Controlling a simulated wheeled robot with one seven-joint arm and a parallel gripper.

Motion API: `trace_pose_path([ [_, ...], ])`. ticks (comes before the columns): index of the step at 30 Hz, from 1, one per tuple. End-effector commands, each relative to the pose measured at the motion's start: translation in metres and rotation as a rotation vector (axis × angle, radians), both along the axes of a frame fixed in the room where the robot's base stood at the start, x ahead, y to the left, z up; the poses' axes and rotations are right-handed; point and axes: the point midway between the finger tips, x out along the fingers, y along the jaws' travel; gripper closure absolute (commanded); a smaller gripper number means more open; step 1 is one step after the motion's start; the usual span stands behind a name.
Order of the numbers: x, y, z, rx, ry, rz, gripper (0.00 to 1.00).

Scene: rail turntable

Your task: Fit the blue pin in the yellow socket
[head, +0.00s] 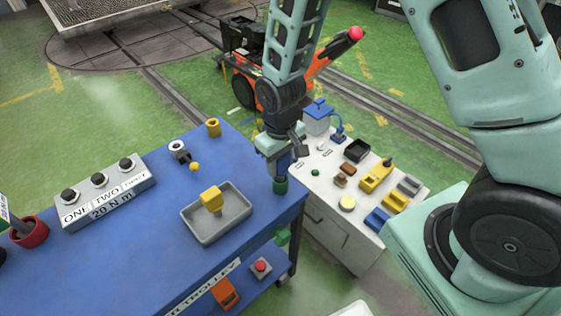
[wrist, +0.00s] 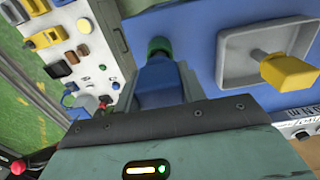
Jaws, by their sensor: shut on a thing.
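The blue pin (head: 284,161) is between the fingers of my gripper (head: 281,153) at the right edge of the blue bench. In the wrist view the blue pin (wrist: 160,84) shows as a blue block between the fingers. A green round socket (head: 280,186) is directly below it; it also shows at the pin's far end in the wrist view (wrist: 158,46). I cannot tell whether the pin's tip is in the green socket or just above it. The yellow socket (head: 213,127) stands at the bench's back edge, left of my gripper, apart from it.
A grey tray (head: 218,237) holds a yellow-handled piece (head: 211,200). A black-and-white fixture (head: 178,150) and small yellow ball (head: 195,167) stand near the yellow socket. A button box (head: 106,191) is at left. A white cabinet (head: 330,222) with several small items stands right.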

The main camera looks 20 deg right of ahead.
Motion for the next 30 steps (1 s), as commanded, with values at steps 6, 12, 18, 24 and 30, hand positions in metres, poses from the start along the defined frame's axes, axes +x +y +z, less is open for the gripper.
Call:
trace_pose_path([
  [6, 0.0, 0.0, 0.012, 0.0, 0.0, 0.0, 0.87],
  [12, 0.0, 0.0, 0.02, 0.0, 0.0, 0.0, 0.87],
  [18, 0.0, 0.0, 0.029, 0.0, 0.0, 0.0, 0.87],
  [24, 0.0, 0.0, 0.037, 0.0, 0.001, 0.0, 0.87],
  [30, 0.0, 0.0, 0.043, 0.0, 0.0, 0.0, 0.87],
])
